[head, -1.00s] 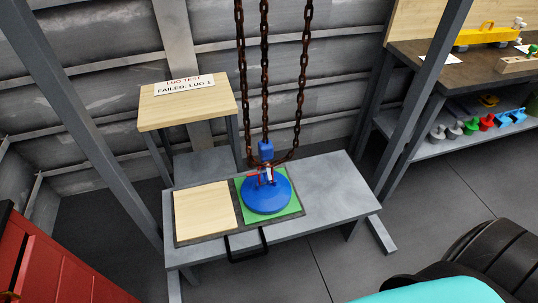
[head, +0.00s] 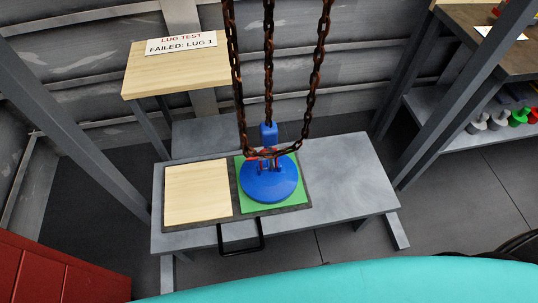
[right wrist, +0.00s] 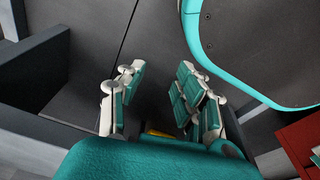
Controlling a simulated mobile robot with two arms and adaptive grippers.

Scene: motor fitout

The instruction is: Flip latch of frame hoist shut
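The hoist's chains (head: 268,70) hang over the grey table, with a blue block (head: 268,134) at the end of the middle chain. Below it a blue round weight (head: 270,182) sits on a green square. Small red parts (head: 264,154) show between the block and the weight; whether one is the latch, and whether it is open, is too small to tell. My right gripper (right wrist: 155,100) is open and empty in the right wrist view, above dark floor. My left gripper is not in view.
The grey table (head: 345,185) has a bare right half, a pale wooden square (head: 197,191) at left and a black handle (head: 240,240) in front. A small wooden stand (head: 180,75) bears a "FAILED: LUG 1" sign (head: 181,43). Frame posts (head: 440,100) flank the table. A red cabinet (head: 60,272) stands at lower left.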

